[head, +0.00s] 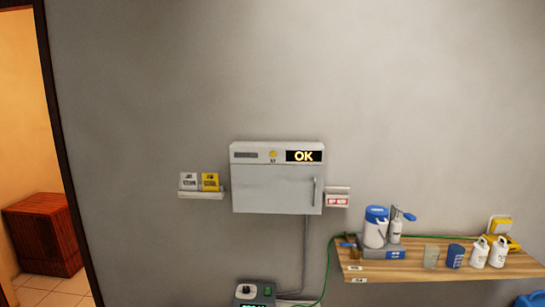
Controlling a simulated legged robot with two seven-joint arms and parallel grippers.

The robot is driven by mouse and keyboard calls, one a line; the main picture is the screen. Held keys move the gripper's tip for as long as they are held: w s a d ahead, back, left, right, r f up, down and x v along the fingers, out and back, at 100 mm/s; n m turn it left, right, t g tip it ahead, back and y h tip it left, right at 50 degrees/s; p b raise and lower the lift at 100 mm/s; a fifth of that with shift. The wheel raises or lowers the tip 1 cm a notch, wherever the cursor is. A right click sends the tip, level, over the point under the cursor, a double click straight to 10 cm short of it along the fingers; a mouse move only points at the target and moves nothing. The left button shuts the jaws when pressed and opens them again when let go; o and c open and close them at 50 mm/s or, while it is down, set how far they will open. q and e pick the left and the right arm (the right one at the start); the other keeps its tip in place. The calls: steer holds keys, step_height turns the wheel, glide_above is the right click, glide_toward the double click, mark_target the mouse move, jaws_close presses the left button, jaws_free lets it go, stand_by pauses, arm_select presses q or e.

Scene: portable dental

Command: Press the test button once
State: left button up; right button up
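A white wall box (277,189) hangs on the grey wall in the middle of the head view. Its door is closed, with a handle on the right side. A small round yellow button (273,154) sits on its top strip, with a tiny mark below that I cannot read; I cannot tell if it is the test button. A black display (304,156) to its right reads "OK". A grey device (255,293) below is cut off by the bottom edge, with a knob, a small green part and a lit readout. Neither of my grippers is in view.
A small shelf (201,195) with white and yellow cards is left of the box. A wooden shelf (400,270) at right holds a blue-lidded canister (376,228), a pump bottle, cups and white bottles. Cables run down the wall. A doorway opens at far left.

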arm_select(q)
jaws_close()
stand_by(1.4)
